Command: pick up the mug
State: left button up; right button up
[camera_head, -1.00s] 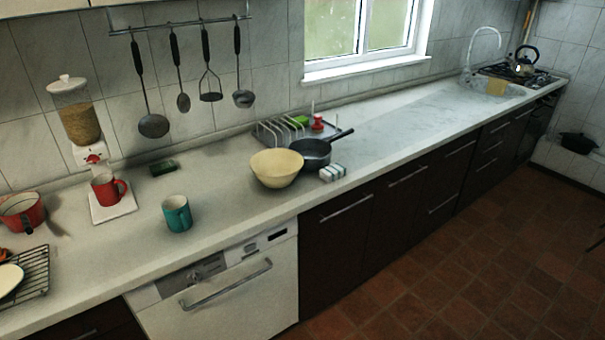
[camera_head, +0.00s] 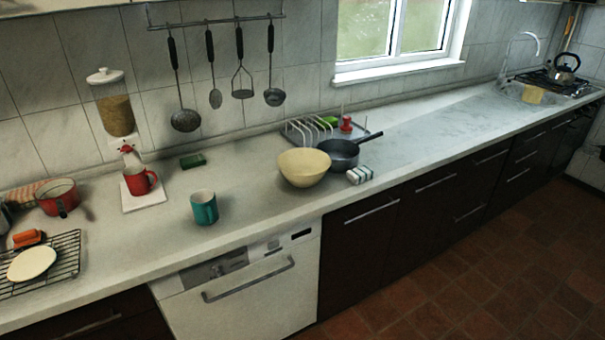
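A teal mug (camera_head: 204,209) stands upright on the pale counter, near its front edge and above the white dishwasher. Its handle faces the lower right. A red mug (camera_head: 139,181) stands farther back and to the left, on a white base under a dispenser, with its handle to the right. The frames do not show which of the two mugs is meant. Neither of my grippers is in view.
A cream bowl (camera_head: 303,168) and a dark saucepan (camera_head: 342,154) stand right of the teal mug. A red pot (camera_head: 58,198) and a wire rack (camera_head: 66,247) with a pale plate are at the left. The dispenser (camera_head: 115,104) stands against the wall. Counter around the teal mug is clear.

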aim_at(136, 178)
jog(key=i+l+u, duration=0.1)
jog(key=i+u, duration=0.25)
jog(key=i+l+u, duration=0.2)
jog(key=i+u, duration=0.15)
jog(key=i, duration=0.15)
jog(key=i+l+u, duration=0.35)
jog(key=i, duration=0.05)
